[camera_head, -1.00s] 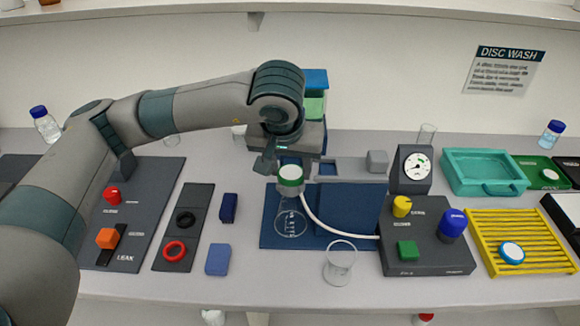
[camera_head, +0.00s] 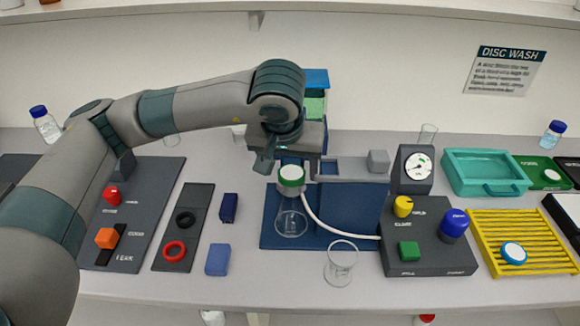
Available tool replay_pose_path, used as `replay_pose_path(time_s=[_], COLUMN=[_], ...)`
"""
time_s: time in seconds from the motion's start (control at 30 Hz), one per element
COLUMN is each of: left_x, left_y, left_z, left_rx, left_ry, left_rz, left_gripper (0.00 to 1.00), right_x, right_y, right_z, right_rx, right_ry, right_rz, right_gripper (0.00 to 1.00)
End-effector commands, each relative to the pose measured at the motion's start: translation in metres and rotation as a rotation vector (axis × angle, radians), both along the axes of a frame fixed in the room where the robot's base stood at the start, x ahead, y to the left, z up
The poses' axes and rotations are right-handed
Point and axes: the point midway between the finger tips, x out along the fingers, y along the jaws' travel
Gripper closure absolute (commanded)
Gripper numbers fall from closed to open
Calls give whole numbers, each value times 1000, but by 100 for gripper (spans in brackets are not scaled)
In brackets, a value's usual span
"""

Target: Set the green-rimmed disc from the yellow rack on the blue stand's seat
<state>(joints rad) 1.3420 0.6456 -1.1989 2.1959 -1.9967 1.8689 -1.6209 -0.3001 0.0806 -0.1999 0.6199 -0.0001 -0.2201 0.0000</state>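A green-rimmed disc with a white top (camera_head: 291,176) sits at the blue stand (camera_head: 272,215), above a clear conical flask (camera_head: 292,222). My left gripper (camera_head: 288,164) is just above and behind this disc. Its fingers look spread wider than the disc, with a gap around it, and it seems to hold nothing. Its far finger is partly hidden. The yellow rack (camera_head: 482,228) on the right holds one white disc with a blue rim (camera_head: 513,253); no green-rimmed disc shows in it. My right gripper is not in view.
A white hose (camera_head: 322,222) runs from the stand toward the dark control box (camera_head: 430,262). An empty glass beaker (camera_head: 340,265) stands in front. A dial gauge (camera_head: 417,167) and a teal tray (camera_head: 485,170) are to the right. Loose blue blocks (camera_head: 218,259) lie to the left.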

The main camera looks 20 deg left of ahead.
Motion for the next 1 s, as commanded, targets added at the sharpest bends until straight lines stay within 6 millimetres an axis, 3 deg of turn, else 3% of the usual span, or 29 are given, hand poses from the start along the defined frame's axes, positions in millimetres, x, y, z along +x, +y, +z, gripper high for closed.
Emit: replay_pose_path(time_s=[0.27,0.47,0.77,1.0], left_x=[-1,-7,-27,-43], left_y=[-1,-2,-5,-5], left_z=[3,17,66,105], left_rx=[-2,-3,-3,-1], left_ry=[0,-3,-6,-5], left_rz=[-3,-3,-5,-1], left_gripper=[33,33,33,33], right_x=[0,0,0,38], right_y=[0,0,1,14], right_z=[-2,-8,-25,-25], right_rx=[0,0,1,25], right_ry=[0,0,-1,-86], right_rz=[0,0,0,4], right_gripper=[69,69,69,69])
